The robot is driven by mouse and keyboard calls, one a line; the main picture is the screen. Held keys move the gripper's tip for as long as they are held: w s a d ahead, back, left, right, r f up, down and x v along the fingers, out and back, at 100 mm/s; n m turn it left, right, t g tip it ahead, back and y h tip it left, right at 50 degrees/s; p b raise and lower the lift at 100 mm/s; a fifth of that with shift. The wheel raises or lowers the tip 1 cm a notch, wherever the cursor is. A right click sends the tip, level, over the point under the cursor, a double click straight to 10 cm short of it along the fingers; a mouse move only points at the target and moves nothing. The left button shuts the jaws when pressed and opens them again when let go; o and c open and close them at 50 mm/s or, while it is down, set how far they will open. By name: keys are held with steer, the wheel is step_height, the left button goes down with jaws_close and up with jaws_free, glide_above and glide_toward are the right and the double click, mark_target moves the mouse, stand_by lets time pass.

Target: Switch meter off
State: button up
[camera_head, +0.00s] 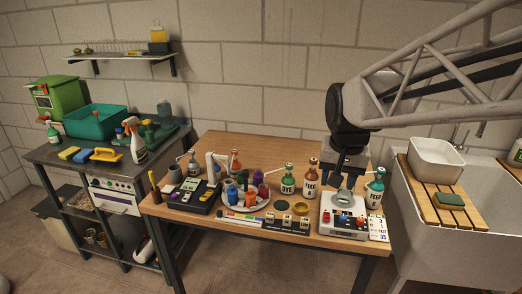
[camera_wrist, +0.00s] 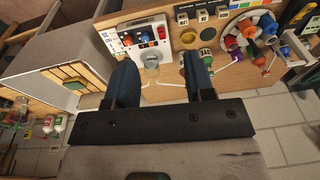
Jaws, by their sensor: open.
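Two devices stand on the wooden table, and I cannot tell for certain which is the meter. A dark device with a light screen (camera_head: 206,197) sits at the table's left. A white device with red and blue knobs (camera_head: 345,226) sits at the front right; it also shows at the top of the wrist view (camera_wrist: 162,32). My gripper (camera_head: 348,178) is open and empty, above and behind the white device. In the wrist view its blue fingers (camera_wrist: 160,72) are wide apart. No switch position can be read.
A round tray of coloured bottles (camera_head: 259,206) is at the table's middle. A number card (camera_head: 378,228) lies at right. A sink (camera_head: 410,220) adjoins. The table's back is clear.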

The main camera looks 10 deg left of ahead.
steer(key=w+a+f, duration=0.2)
steer(key=w+a, duration=0.6)
steer(key=a, duration=0.3)
steer(key=g, duration=0.2)
glide_above(185, 198)
step_height(185, 198, down, 18)
steer(key=shift+s+r, duration=0.1)
steer(key=shift+r, duration=0.15)
steer(key=shift+f, duration=3.9)
